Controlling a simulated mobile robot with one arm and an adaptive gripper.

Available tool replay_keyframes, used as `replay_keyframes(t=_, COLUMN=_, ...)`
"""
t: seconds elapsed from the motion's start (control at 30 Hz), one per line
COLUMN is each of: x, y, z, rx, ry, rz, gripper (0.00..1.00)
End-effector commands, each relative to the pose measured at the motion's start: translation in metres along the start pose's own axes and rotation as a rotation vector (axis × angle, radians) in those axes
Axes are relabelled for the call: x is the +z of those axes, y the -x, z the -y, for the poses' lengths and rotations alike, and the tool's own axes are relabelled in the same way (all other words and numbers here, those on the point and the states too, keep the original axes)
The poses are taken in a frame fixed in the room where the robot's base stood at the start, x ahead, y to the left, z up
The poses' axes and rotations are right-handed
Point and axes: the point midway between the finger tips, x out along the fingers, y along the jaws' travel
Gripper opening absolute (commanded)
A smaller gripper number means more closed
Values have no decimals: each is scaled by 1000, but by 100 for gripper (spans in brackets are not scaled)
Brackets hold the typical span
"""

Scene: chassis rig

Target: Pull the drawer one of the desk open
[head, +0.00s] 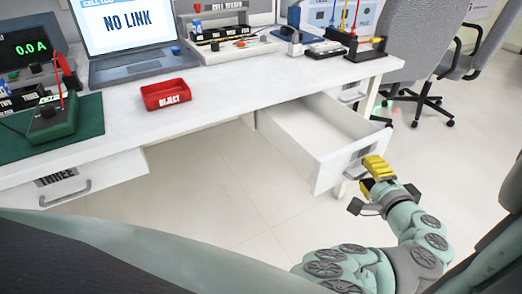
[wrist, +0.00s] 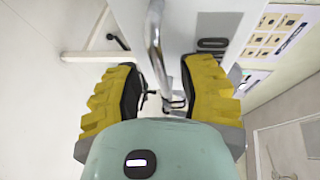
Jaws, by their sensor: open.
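The white desk (head: 225,110) has an open, empty drawer (head: 305,125) under its right side, pulled far out. The drawer's front carries a label that I cannot fully read. My gripper (head: 374,175), with yellow finger pads, is at the right end of that front. In the wrist view my gripper (wrist: 158,88) is open, with its two pads apart. The metal handle bar (wrist: 154,45) of the drawer runs down into the gap between the pads. I cannot tell whether either pad touches it.
A shut drawer labelled THREE (head: 75,180) is under the desk's left side. A red REJECT bin (head: 168,94), a laptop (head: 125,38) and a meter on a green mat (head: 88,113) stand on top. Office chairs (head: 425,45) stand at the right. The floor (head: 215,195) between the drawers is clear.

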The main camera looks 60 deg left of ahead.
Motion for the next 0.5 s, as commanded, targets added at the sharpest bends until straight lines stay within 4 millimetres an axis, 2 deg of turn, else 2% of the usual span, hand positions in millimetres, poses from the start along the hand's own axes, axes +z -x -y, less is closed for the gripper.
replay_keyframes(t=0.27, x=0, y=0, z=4, rx=-3, ry=2, rz=1, gripper=39)
replay_keyframes(t=0.5, x=-1, y=4, z=29, rx=-6, ry=4, rz=3, gripper=39)
